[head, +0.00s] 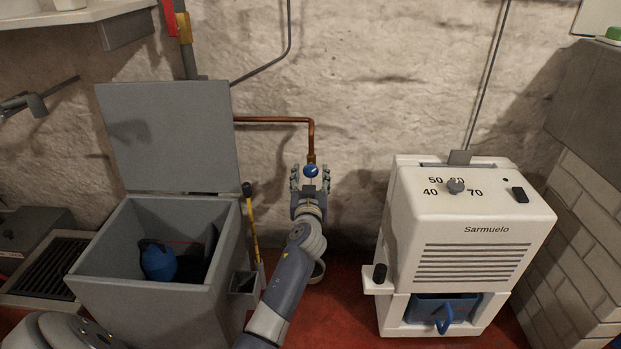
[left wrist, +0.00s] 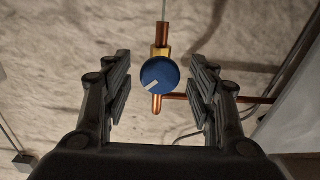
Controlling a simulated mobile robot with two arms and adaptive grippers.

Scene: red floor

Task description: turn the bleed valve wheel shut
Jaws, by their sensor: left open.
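The bleed valve wheel (head: 311,170) is a small round blue knob on a brass fitting at the end of a copper pipe, in front of the stone wall. In the left wrist view the wheel (left wrist: 160,74) carries a white mark pointing to the lower left. My left gripper (head: 310,180) is open, with its fingers on either side of the wheel. In the left wrist view a gap shows between the wheel and each finger, so neither appears to touch it. My right gripper is in neither view.
A grey open-lidded bin (head: 225,215) with a blue object (head: 158,262) inside stands left of my arm. A yellow-handled tool (head: 252,228) leans beside it. A white dehumidifier-like unit (head: 465,235) stands to the right. Red floor (head: 350,305) shows between them.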

